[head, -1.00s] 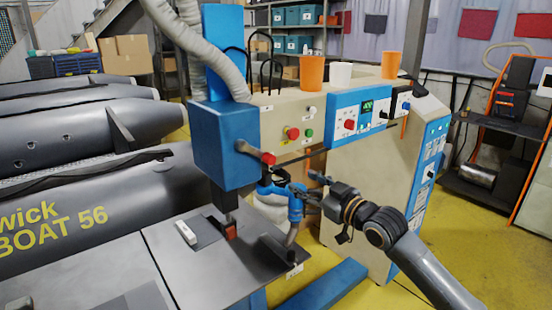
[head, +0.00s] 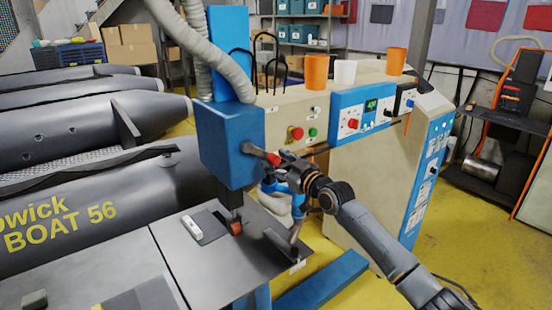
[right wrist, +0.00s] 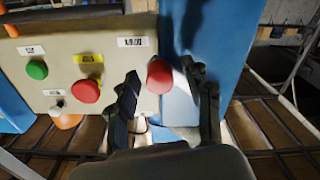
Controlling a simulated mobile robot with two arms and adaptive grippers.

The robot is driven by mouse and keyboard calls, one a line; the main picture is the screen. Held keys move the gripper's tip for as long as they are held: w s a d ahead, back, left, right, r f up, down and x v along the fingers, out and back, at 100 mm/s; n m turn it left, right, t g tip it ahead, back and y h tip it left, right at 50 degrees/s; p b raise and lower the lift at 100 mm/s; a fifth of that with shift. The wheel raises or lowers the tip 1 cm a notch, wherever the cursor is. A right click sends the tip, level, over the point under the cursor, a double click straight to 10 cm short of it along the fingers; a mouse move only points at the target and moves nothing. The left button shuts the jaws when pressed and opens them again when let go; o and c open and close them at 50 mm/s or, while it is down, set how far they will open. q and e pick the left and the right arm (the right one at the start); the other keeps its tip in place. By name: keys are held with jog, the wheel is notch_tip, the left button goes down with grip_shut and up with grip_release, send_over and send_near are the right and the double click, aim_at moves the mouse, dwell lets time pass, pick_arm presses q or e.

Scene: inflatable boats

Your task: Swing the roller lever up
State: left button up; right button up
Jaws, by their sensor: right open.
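The roller lever (head: 256,151) sticks out to the right from the side of the blue machine head and slopes slightly down to a red knob (head: 273,159). The red knob shows in the right wrist view (right wrist: 160,76) between the two dark fingers. My right gripper (head: 284,160) is at the knob in the head view, coming from the lower right. In the right wrist view my right gripper (right wrist: 166,92) is open, one finger on each side of the knob. I cannot tell whether a finger touches it. My left gripper is not in view.
The cream control panel (right wrist: 95,60) has a red button (right wrist: 85,91) and a green button (right wrist: 37,70) beside the gripper. The blue machine head (head: 228,145) stands left of it. A dark worktable (head: 190,270) lies below. Cups stand on the cabinet top, including an orange one (head: 317,70).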

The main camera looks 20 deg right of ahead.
jog(key=shift+w+a, duration=0.1)
jog(key=shift+w, duration=0.2)
jog(key=shift+c, duration=0.4)
grip_shut()
jog(key=shift+r, duration=0.1)
